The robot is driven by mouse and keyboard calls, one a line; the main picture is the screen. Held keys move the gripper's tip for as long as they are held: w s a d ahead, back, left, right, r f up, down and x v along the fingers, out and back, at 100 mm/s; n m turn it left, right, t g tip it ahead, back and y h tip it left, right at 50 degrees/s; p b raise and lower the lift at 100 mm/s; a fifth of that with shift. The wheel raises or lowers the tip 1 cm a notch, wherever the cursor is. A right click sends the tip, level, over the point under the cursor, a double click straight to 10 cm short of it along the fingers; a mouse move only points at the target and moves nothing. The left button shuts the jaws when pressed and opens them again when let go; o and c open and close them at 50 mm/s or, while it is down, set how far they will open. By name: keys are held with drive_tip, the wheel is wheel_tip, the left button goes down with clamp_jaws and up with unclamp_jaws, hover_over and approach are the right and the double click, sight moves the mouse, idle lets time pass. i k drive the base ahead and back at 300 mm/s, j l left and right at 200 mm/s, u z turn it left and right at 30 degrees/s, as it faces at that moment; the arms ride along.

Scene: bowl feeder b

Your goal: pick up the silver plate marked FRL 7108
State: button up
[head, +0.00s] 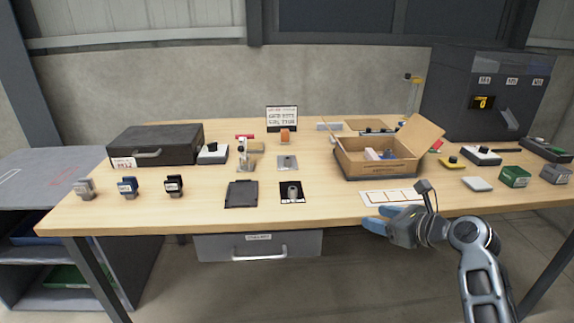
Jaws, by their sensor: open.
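A silver square plate (287,162) with a small dark mark at its middle lies flat on the wooden table, centre back. A pale grey plate (477,184) lies at the right. A small metal part (291,191) stands on a black and white square at the centre front. No FRL 7108 marking is readable on any of them. My gripper (372,226) is at the table's front edge, right of centre, with its blue fingers pointing left. It is open, with nothing seen in it, and apart from all these plates.
An open cardboard box (375,168) stands right of centre, near a white card (393,196). A dark plate (241,194) lies left of the metal part. A black case (155,144) is at the left, a dark cabinet (455,110) at the right. Bare wood shows at the front left.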

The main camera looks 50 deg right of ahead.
sight(285, 163)
drive_tip(key=i+l, duration=0.25)
drive_tip(key=i, duration=0.2)
drive_tip(key=i+l, duration=0.25)
drive_tip(key=i, duration=0.25)
